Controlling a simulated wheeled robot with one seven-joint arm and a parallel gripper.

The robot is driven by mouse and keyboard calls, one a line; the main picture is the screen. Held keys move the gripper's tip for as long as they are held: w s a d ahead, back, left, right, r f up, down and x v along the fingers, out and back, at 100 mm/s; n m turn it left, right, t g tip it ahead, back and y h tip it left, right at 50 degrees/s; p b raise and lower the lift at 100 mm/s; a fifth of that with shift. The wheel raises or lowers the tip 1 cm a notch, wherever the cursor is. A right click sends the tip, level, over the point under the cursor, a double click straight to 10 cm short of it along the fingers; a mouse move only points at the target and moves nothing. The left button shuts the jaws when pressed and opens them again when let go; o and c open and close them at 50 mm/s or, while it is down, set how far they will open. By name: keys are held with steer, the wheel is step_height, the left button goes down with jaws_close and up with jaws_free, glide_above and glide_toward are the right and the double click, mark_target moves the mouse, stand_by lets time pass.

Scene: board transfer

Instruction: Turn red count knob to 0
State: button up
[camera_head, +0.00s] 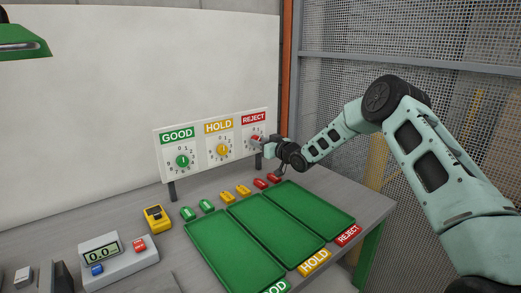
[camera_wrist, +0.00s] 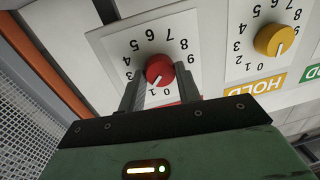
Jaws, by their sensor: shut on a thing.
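The red knob (camera_wrist: 159,70) sits on a white numbered dial plate (camera_wrist: 113,52), upside down in the wrist view.
The HOLD dial with its yellow knob (camera_head: 222,150) and the GOOD dial with its green knob (camera_head: 182,161) stand to the left on the same panel. Green trays (camera_head: 307,207) and several small coloured pieces lie below. A scale (camera_head: 117,258) sits at front left.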

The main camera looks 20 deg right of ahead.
steer(key=n+b, duration=0.4)
steer(key=b, duration=0.2)
steer(key=n+b, duration=0.4)
steer(key=b, duration=0.2)
steer(key=shift+a+n+g+h, duration=0.15)
steer(key=shift+n+g+h, duration=0.15)
steer(key=shift+h, duration=0.1)
steer(key=o, duration=1)
steer(key=shift+s, duration=0.15)
steer(key=b+v, duration=0.2)
steer(key=v, duration=1.5)
steer(key=shift+s, duration=0.15)
